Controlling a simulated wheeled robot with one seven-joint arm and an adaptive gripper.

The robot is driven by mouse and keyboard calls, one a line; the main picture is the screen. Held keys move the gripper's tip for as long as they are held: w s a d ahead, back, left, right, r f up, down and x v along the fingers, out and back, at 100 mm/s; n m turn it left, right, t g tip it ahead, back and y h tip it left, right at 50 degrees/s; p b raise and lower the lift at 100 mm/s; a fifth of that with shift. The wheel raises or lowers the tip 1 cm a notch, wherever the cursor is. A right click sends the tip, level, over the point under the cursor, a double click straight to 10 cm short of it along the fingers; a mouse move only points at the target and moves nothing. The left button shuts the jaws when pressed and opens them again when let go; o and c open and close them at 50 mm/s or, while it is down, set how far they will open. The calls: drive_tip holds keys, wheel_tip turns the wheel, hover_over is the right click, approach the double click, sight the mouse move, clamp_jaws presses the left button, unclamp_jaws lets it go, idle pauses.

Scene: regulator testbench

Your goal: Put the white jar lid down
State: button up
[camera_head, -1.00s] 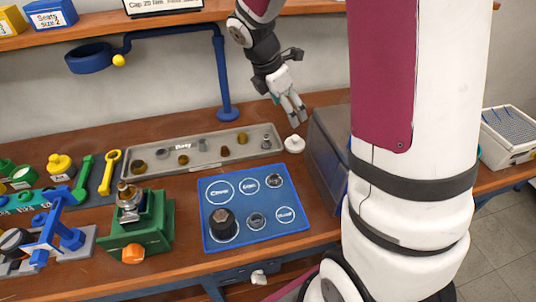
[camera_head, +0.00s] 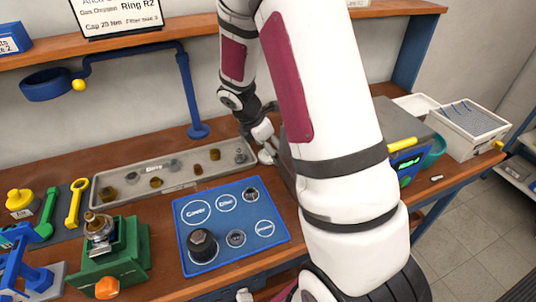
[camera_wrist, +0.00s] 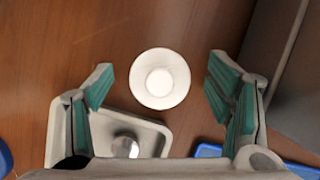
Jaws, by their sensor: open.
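The white jar lid (camera_head: 265,156) rests on the wooden bench beside the right end of the grey parts tray (camera_head: 181,180). In the wrist view the lid (camera_wrist: 160,58) is seen from above as a round white disc with a raised knob. My gripper (camera_wrist: 158,84) is open, its teal-padded fingers on either side of the lid with clear gaps. In the head view my gripper (camera_head: 264,141) is low over the lid, and my arm partly hides the area.
A blue mat (camera_head: 216,250) with labelled circles and a dark knob (camera_head: 202,244) lies in front of the tray. A grey device (camera_head: 400,132) stands right of the lid, partly behind my arm. Bare wood surrounds the lid in the wrist view.

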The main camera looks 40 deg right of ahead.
drive_tip(key=shift+d+f, duration=0.1)
drive_tip(key=shift+f, duration=0.2)
drive_tip(key=c, duration=0.9)
drive_tip(key=shift+r, duration=0.1)
